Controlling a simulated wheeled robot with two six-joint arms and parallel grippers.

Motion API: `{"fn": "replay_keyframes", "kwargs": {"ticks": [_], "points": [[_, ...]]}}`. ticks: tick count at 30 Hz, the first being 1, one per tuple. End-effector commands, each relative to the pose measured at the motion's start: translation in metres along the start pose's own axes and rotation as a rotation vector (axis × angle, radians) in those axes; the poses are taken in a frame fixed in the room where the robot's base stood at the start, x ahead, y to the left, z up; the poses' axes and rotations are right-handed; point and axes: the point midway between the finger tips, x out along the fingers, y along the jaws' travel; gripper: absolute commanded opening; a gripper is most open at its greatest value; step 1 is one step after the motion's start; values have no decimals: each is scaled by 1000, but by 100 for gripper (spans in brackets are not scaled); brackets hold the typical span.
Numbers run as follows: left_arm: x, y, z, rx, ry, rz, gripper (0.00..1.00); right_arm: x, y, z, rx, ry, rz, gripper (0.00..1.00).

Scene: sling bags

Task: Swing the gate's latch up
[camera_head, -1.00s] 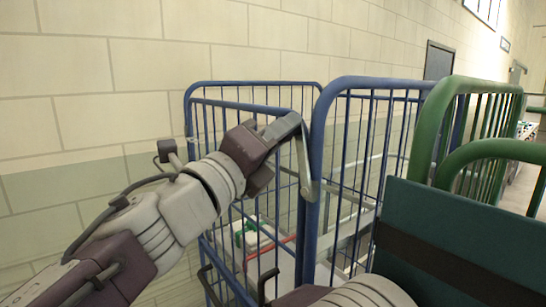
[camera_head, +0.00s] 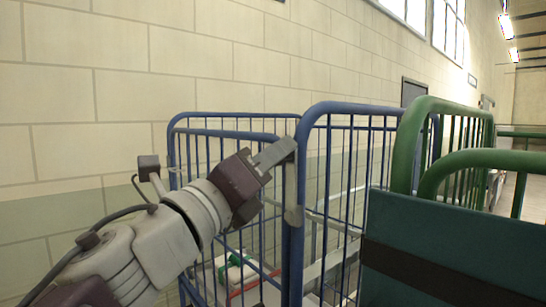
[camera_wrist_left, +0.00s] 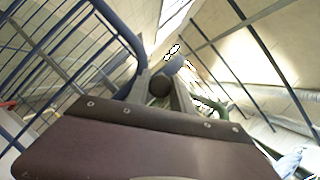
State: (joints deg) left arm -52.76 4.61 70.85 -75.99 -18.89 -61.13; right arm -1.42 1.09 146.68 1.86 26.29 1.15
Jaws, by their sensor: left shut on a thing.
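The gate is a blue barred panel of the roll cage (camera_head: 236,133). A grey metal strip that looks like its latch (camera_head: 293,215) hangs along the blue corner post in the head view. My left gripper (camera_head: 278,153) reaches this post from the left, at the strip's upper end. The fingers hide where knob and strip join. My right gripper is not in view.
A second blue cage panel (camera_head: 346,112) stands just right of the post. A green cage frame (camera_head: 411,130) and a dark teal panel (camera_head: 450,245) fill the right. A white and green item (camera_head: 236,268) lies inside the blue cage. A block wall stands behind.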

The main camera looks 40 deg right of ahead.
Motion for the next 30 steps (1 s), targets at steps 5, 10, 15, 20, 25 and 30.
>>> {"fn": "replay_keyframes", "kwargs": {"ticks": [5, 10, 15, 20, 25, 30], "points": [[0, 0, -1, 3, 2, -1, 49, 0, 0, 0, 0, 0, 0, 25], [0, 0, 0, 2, 1, 0, 49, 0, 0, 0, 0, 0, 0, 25], [-9, 2, -2, 1, 0, 0, 49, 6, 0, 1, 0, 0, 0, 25], [-45, 2, -3, 4, -2, 0, 49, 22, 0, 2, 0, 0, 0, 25], [-77, 1, -2, 4, -1, 1, 49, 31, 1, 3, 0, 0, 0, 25], [-91, 0, -1, 2, 0, 0, 49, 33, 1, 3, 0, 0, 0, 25]]}}
